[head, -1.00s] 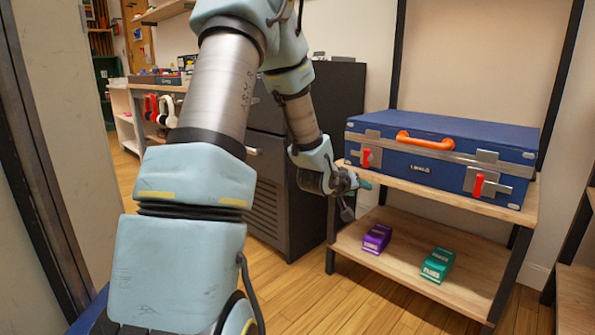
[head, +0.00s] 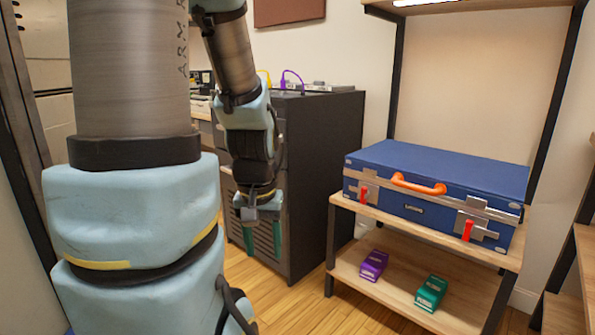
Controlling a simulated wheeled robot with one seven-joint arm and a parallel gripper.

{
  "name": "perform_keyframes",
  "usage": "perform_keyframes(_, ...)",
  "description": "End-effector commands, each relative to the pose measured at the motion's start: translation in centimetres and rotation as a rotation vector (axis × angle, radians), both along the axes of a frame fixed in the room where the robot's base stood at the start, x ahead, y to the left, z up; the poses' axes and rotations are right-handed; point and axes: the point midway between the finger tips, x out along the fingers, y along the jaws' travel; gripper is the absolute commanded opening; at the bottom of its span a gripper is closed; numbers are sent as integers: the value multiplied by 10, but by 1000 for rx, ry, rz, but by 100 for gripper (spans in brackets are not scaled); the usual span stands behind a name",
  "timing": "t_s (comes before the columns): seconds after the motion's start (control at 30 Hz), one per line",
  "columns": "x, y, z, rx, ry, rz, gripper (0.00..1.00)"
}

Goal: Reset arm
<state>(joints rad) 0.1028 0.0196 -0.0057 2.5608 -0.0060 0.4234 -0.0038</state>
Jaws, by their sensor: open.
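My gripper (head: 258,232) hangs in the left middle of the head view at the end of my folded arm, fingers pointing down. Its two green fingers are apart with nothing between them. It is in front of the dark cabinet (head: 318,150) and left of the wooden shelf unit (head: 374,208), clear of both as far as I can tell. My upper arm fills the left side of the view and hides what is behind it.
A blue case (head: 440,185) with an orange handle lies on the shelf's middle board. A purple box (head: 374,265) and a green box (head: 431,293) sit on the lower board. Wooden floor (head: 285,298) shows below my gripper. Another shelf stands at the right edge.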

Motion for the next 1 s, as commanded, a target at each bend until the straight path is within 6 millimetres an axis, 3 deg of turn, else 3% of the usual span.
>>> perform_keyframes(0.03,0,0,30,0,0,0,55)
perform_keyframes(0.7,1,0,235,0,-1,0,55)
perform_keyframes(0.9,1,0,284,0,-1,0,55)
perform_keyframes(1.0,1,0,298,0,-1,0,55)
